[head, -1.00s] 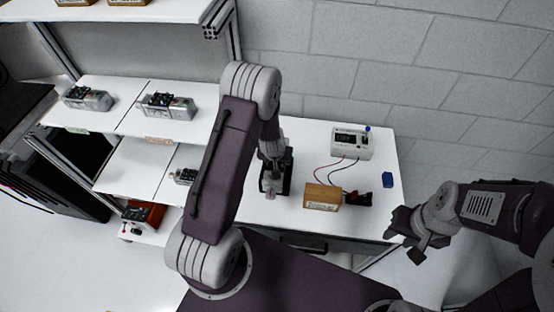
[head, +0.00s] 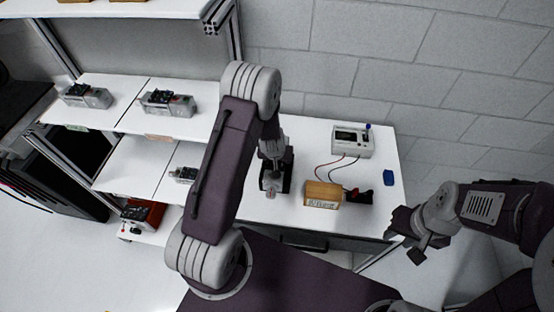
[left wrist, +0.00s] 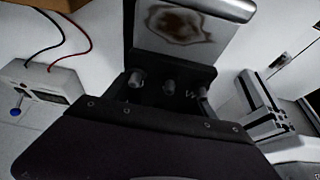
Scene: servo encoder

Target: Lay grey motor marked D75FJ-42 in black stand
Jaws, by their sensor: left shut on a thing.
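My left gripper (head: 272,183) is over the white table, shut on a grey metal thing that I take to be the motor. In the left wrist view, a grey metal body with a brown stain (left wrist: 178,28) shows at the top, against my dark gripper. No marking can be read. A black object (head: 289,168), probably the stand, shows around and behind the gripper; the arm hides much of it. I cannot tell whether the motor touches it. My right gripper (head: 405,240) hangs off the table's right edge, empty, with its fingers apart.
A white meter (head: 352,141) with red and black leads stands at the table's back. A wooden box (head: 322,195), a black-and-red piece (head: 359,196) and a blue block (head: 388,178) lie to the right. Shelves on the left hold grey motors (head: 167,103) and a red-and-black box (head: 142,213).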

